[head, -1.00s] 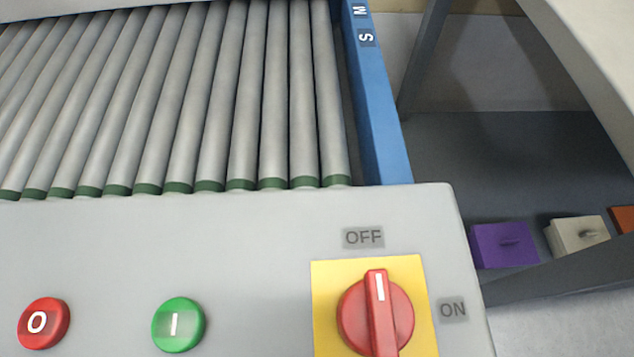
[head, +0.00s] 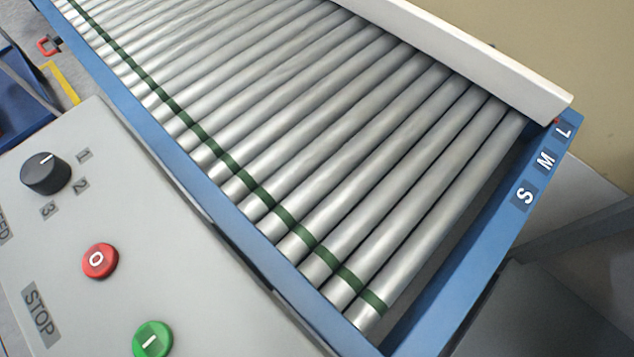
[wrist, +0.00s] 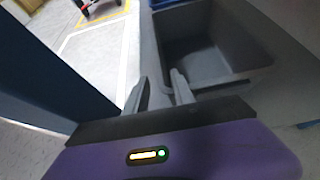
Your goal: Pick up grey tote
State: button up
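The grey tote (wrist: 245,78) shows only in the wrist view, at the upper middle and right. It looks empty, with its open top facing me. My gripper (wrist: 160,78) is in the lower middle of the wrist view, its two pale fingers standing apart. The fingers point toward the tote's near left corner, and a grey surface shows between them. I cannot tell whether they touch the tote. My gripper and the tote are not in the head view.
In the head view a roller conveyor (head: 300,110) with a blue frame runs across, its rollers bare. A grey control panel (head: 110,215) stands at the lower left. In the wrist view a dark blue upright (wrist: 50,70) is close on the left. Pale floor (wrist: 100,55) lies beyond.

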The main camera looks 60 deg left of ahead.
jog(key=s+a, duration=0.1)
jog(key=a, duration=0.1)
jog(key=a+b, duration=0.1)
jog(key=a, duration=0.2)
jog(key=s+a, duration=0.1)
jog(key=a, duration=0.2)
jog(key=shift+s+a+b, duration=0.2)
jog(key=shift+s+b, duration=0.15)
jog(key=shift+b, duration=0.05)
jog(key=b+x, duration=0.2)
jog(key=x, duration=0.3)
grip_shut()
jog(key=shift+w, duration=0.1)
dwell(0.7)
